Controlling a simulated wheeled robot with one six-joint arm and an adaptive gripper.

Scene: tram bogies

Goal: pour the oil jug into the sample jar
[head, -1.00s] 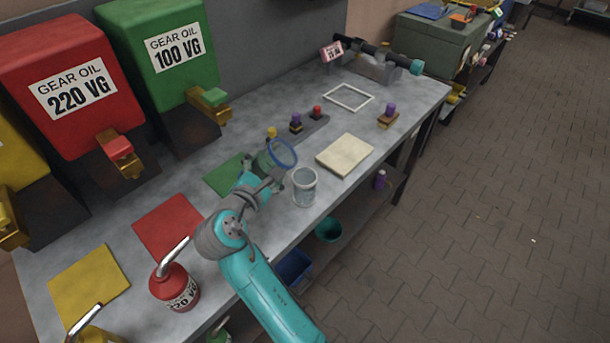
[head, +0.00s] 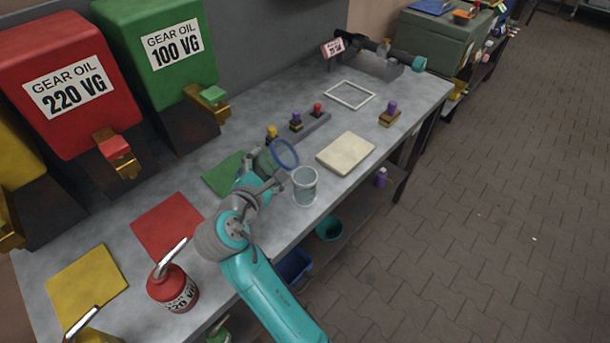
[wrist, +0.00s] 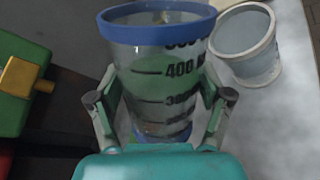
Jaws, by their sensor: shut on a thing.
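My gripper (wrist: 165,110) is shut on the oil jug (wrist: 160,75), a clear measuring jug with a blue rim and black graduation marks. In the head view the jug (head: 265,162) is held above the bench, tilted with its mouth facing right. A green tint shows low in it; I cannot tell whether this is oil or the green mat behind. The sample jar (head: 305,190), clear and grey-rimmed, stands upright on the bench just right of and nearer than the jug. In the wrist view the jar (wrist: 250,62) is at upper right, apart from the jug. No stream is visible.
A red oil can (head: 174,288) stands at front left. Red (head: 167,224) and yellow (head: 88,285) mats lie left. A cream pad (head: 345,153) lies right of the jar. Several small stamp-like items stand behind. Large oil tanks (head: 165,60) line the back left.

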